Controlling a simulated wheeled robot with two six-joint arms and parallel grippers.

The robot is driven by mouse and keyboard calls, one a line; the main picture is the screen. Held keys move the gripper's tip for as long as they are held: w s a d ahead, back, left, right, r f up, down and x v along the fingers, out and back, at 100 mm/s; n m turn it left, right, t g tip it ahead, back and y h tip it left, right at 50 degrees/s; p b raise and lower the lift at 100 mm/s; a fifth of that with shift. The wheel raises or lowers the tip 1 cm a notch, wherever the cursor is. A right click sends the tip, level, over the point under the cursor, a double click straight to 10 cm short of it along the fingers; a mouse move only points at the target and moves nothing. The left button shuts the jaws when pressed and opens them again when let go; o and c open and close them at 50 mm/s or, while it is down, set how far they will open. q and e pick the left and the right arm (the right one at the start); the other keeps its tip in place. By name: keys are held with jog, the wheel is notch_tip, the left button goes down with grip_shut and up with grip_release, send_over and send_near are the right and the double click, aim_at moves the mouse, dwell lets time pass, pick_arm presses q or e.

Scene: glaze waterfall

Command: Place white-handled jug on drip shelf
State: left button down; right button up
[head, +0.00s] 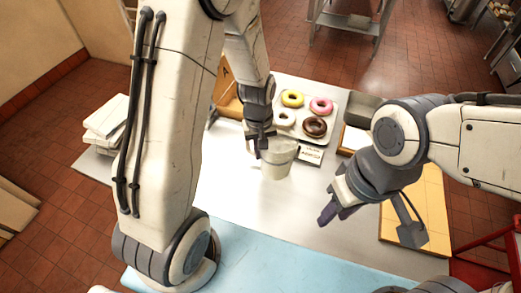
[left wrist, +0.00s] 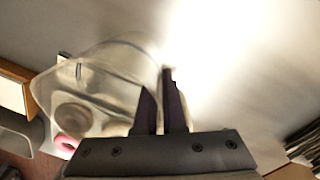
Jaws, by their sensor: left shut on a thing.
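A clear, cloudy jug (head: 278,160) is held upright at the middle of the white worktop. My left gripper (head: 262,148) is shut at its left rim side, where the handle is hidden by the fingers. In the left wrist view the jug (left wrist: 105,72) is beside the shut fingers (left wrist: 162,105). I cannot tell whether its base touches the worktop. My right gripper (head: 330,212) is low over the worktop, apart from the jug; its finger gap is unclear. A wooden piece marked A (head: 226,92), partly behind my left arm, may belong to the drip shelf; I cannot tell.
A pale tray (head: 324,133) with several donuts lies behind the jug, with a small label card (head: 310,154) at its front. A grey container (head: 362,110) stands right of it. A yellow wooden board (head: 432,205) lies at right. The worktop's front centre is clear.

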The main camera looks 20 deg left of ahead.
pick_arm(q)
jog(key=shift+f, duration=0.1)
jog(key=c, duration=1)
grip_release()
